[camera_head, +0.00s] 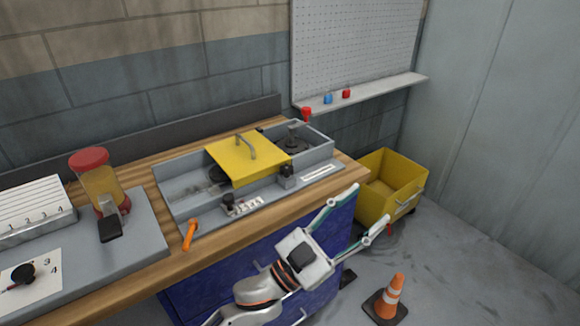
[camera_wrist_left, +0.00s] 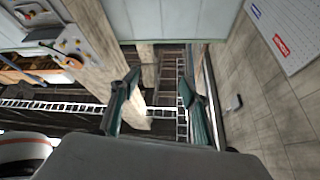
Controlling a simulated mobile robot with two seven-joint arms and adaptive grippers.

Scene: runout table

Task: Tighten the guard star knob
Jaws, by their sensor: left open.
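A grey machine bed (camera_head: 180,192) on the wooden bench carries a yellow guard (camera_head: 243,160) with a bent metal handle. The guard lies over the middle of the bed. Two dark knobs stand along its front side, one near its right corner (camera_head: 287,171) and one farther left (camera_head: 228,200). I cannot tell which is the star knob, or how tight either is. My left gripper (camera_head: 371,204) is open and empty, right of the bench's front edge and apart from the knobs. Its open fingers also show in the left wrist view (camera_wrist_left: 160,84). My right gripper is out of view.
A yellow bin (camera_head: 374,204) stands on the floor right of the bench, behind my left gripper. A traffic cone (camera_head: 394,294) stands nearer. An orange lever (camera_head: 190,234) projects at the bed's front left. A red-capped jar (camera_head: 96,180) stands farther left.

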